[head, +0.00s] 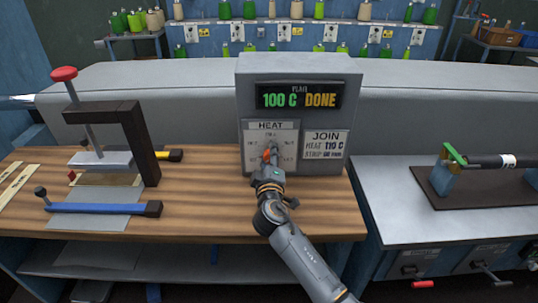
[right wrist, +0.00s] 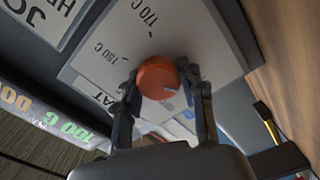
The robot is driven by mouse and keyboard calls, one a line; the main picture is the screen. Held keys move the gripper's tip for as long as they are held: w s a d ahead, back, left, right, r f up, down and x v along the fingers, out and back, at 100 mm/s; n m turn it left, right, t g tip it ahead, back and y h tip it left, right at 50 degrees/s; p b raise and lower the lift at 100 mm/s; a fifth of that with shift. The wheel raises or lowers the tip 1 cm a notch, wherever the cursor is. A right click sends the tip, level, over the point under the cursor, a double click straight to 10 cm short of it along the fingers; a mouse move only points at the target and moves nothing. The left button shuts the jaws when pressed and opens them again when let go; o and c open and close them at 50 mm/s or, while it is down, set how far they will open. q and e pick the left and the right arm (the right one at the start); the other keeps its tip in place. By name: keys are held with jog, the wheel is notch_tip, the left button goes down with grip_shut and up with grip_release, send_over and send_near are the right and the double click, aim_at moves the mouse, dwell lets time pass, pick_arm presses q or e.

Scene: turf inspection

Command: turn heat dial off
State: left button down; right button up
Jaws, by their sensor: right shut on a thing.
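The heat dial (right wrist: 157,77) is a round orange-red knob with a pale mark on it, on a white HEAT panel (head: 284,134) of a grey control box (head: 246,95). My right gripper (head: 270,160) reaches up to the panel and mostly covers the dial in the head view. In the right wrist view my right gripper (right wrist: 166,90) has its fingers on both sides of the knob, shut on it. Scale marks with temperatures ring the dial; which one it points to is unclear. My left gripper is not in view.
A JOIN card (head: 325,144) is right of the dial. A clamp press (head: 140,140) with a red knob and a blue-handled tool (head: 95,208) stand left on the wooden bench (head: 195,190). A grey side table (head: 410,205) is at right.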

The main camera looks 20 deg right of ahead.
jog(key=o, duration=1.2)
jog(key=shift+d+r, duration=0.1)
jog(key=shift+d, duration=0.05)
jog(key=shift+s, duration=0.1)
jog(key=shift+s+a, duration=0.2)
jog(key=shift+s, duration=0.05)
jog(key=v, duration=1.1)
jog(key=shift+s+r, duration=0.1)
jog(key=shift+s, duration=0.05)
